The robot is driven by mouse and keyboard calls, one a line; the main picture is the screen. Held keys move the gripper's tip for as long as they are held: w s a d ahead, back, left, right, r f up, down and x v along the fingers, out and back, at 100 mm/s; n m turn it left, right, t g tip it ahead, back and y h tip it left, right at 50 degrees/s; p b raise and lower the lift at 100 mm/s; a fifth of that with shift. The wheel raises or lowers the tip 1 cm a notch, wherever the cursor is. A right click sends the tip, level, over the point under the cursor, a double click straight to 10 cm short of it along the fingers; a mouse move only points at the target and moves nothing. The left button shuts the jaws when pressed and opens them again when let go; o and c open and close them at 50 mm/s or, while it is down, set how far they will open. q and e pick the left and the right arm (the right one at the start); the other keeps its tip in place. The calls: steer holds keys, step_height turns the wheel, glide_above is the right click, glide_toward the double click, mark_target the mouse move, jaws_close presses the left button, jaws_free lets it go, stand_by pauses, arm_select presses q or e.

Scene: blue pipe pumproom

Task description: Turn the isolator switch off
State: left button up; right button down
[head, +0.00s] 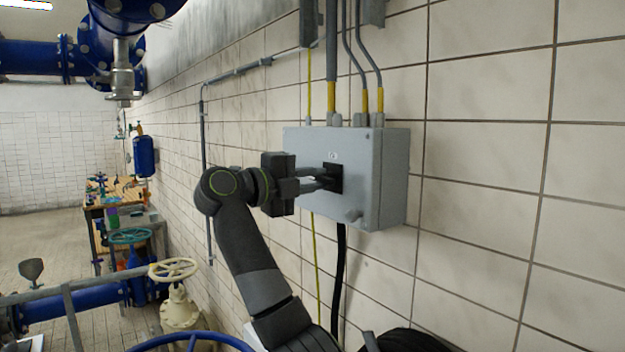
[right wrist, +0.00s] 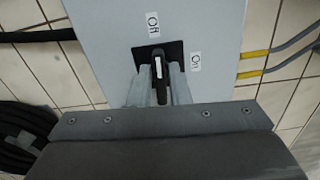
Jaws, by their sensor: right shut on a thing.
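The isolator switch is a grey box (head: 388,180) on the tiled wall, with a black square plate (head: 337,170) on its front. In the right wrist view, its black handle (right wrist: 157,68) bears a white stripe and lies along the direction of the upper label (right wrist: 152,24), which seems to read Off. A second label (right wrist: 195,62), seemingly On, is to the right of the plate. My right gripper (head: 325,179) reaches the box front from the left, its fingers (right wrist: 160,88) shut on the handle from both sides. In the head view the fingers partly hide the handle. My left gripper is out of view.
Conduits (head: 331,50) enter the box top, and a black cable (head: 339,270) leaves below. A cream handwheel valve (head: 174,270) and blue pipes stand at lower left. A workbench (head: 125,205) is further back. The wall right of the box is clear.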

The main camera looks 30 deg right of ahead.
stand_by(0.3)
steer(key=c, duration=1.5)
jaws_free()
steer(key=shift+a, duration=0.1)
steer(key=shift+a+f, duration=0.1)
steer(key=shift+a, duration=0.1)
steer(key=shift+s+a+b, duration=0.2)
steer(key=shift+a+b, duration=1)
steer(key=shift+a, duration=1.6)
steer(key=shift+s+a+b, duration=0.25)
steer(key=shift+a+b, duration=0.9)
steer(key=shift+a, duration=1.7)
steer(key=shift+s+a+b, duration=0.2)
steer(key=shift+a+b, duration=1)
steer(key=shift+a, duration=1.6)
steer(key=shift+d, duration=0.1)
